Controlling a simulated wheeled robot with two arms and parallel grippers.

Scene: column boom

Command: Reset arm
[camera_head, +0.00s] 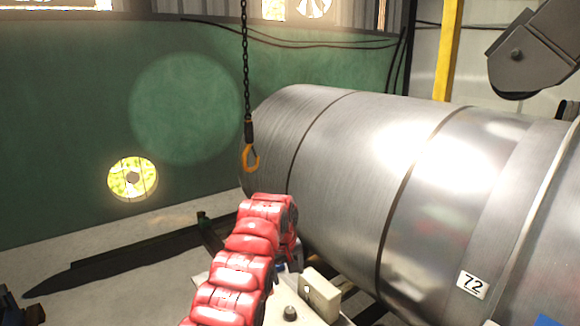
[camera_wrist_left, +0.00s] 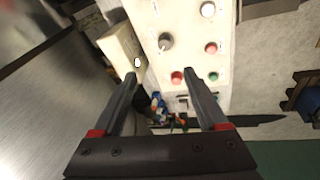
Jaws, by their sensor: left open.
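My left gripper (camera_wrist_left: 159,82) is open and empty, with its two dark fingers spread apart in the left wrist view. A white control panel (camera_wrist_left: 188,50) lies beyond the fingertips. It has a dark knob (camera_wrist_left: 165,42), red buttons (camera_wrist_left: 211,47) and a green button (camera_wrist_left: 213,76). In the head view my red, padded left arm (camera_head: 243,245) rises from the bottom and bends over beside the panel (camera_head: 280,306). Its gripper is mostly hidden there. I cannot tell whether the fingers touch the panel. My right gripper is not in view.
A large metal cylinder (camera_head: 340,150) marked 72 fills the right side. An orange hook (camera_head: 250,157) hangs on a chain close to its left end, above my arm. A cream box (camera_head: 321,294) stands at the panel. Open floor (camera_head: 110,285) shows at the left before a green wall (camera_head: 80,130).

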